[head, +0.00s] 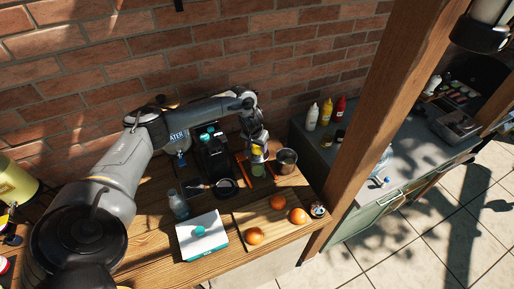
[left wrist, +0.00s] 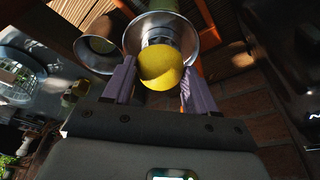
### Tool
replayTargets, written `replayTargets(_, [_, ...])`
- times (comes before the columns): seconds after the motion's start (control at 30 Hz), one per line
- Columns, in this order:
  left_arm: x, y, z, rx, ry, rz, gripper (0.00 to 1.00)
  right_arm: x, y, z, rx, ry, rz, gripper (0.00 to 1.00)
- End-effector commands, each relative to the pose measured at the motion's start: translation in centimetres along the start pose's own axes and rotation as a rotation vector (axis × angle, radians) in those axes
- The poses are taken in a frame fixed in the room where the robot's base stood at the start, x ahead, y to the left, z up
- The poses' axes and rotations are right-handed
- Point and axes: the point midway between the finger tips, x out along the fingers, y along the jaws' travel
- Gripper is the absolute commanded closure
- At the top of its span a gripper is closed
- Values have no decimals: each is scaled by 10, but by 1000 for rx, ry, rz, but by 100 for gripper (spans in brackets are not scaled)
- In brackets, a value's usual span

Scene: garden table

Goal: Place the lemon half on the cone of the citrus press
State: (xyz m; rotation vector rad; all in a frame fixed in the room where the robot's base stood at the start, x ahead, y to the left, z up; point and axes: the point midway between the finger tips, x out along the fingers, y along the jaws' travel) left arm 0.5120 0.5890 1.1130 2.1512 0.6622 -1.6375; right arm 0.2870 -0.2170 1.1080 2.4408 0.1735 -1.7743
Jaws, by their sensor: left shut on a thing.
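The yellow lemon half (left wrist: 160,68) is between the purple fingers of my left gripper (left wrist: 158,90) in the left wrist view. It also shows as a small yellow patch in the head view (head: 257,152). My left gripper (head: 257,157) points down and is shut on the lemon half. Just beyond the lemon in the wrist view is the round metal rim of what looks like the citrus press (left wrist: 186,30). The lemon hides its cone. I cannot tell whether lemon and press touch. My right gripper is not in view.
A metal cup (head: 287,161) stands close to the right of the gripper. Oranges (head: 278,202) lie on a wooden board in front. A white box (head: 202,240) and a clear bottle (head: 178,205) stand left of it. A brick wall (head: 180,65) is behind.

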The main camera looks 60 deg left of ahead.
Motion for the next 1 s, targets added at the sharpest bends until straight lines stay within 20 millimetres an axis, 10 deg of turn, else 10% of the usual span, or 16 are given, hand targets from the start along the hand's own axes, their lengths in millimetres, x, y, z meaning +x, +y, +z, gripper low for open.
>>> replayTargets(0.57, [18,0,5,0,0,0,73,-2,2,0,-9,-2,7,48])
replayTargets(0.6, [18,0,5,0,1,0,39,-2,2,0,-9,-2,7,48])
replayTargets(0.73, [18,0,5,0,1,0,19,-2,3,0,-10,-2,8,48])
replayTargets(1.0, [18,0,5,0,1,0,17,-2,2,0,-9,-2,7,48])
